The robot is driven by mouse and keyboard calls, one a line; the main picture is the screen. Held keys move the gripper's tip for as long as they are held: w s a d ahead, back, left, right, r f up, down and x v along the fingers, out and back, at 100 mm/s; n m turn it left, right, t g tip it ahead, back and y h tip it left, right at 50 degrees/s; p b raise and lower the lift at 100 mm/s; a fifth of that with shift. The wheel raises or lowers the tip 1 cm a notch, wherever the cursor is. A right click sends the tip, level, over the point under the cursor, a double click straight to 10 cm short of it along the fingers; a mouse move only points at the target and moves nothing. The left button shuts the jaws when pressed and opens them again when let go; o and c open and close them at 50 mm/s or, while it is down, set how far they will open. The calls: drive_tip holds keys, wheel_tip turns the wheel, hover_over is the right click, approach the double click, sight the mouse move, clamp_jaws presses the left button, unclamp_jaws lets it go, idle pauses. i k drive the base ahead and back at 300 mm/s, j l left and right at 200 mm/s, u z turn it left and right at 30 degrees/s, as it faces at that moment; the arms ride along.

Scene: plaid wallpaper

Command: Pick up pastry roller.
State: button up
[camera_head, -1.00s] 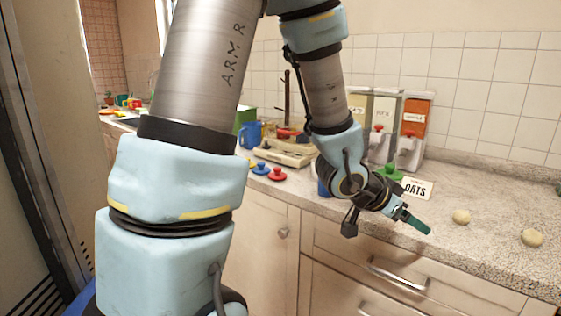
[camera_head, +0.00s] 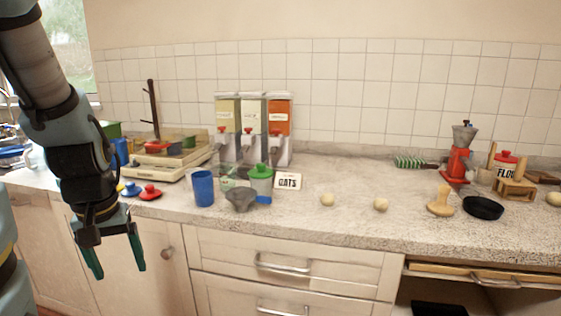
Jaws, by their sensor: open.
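A light wooden tool with an upright knob handle and a wide lower end (camera_head: 440,202), which looks like the pastry roller, stands on the stone countertop (camera_head: 330,222) at right, just left of a black pan. My gripper (camera_head: 115,265) hangs at the far left, in front of the cabinet doors and below the counter edge. Its two green fingers point down, spread apart and empty. The gripper is far to the left of the pastry roller. Nothing hides the roller.
Two dough balls (camera_head: 381,204), a black pan (camera_head: 483,207) and a red grinder (camera_head: 457,160) are near the roller. A blue cup (camera_head: 203,188), a grey bowl (camera_head: 241,200) and an oats card (camera_head: 288,181) stand left of centre. A drawer (camera_head: 480,277) at lower right is partly open.

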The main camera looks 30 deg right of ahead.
sight(517, 180)
drive_tip(key=z, duration=1.25)
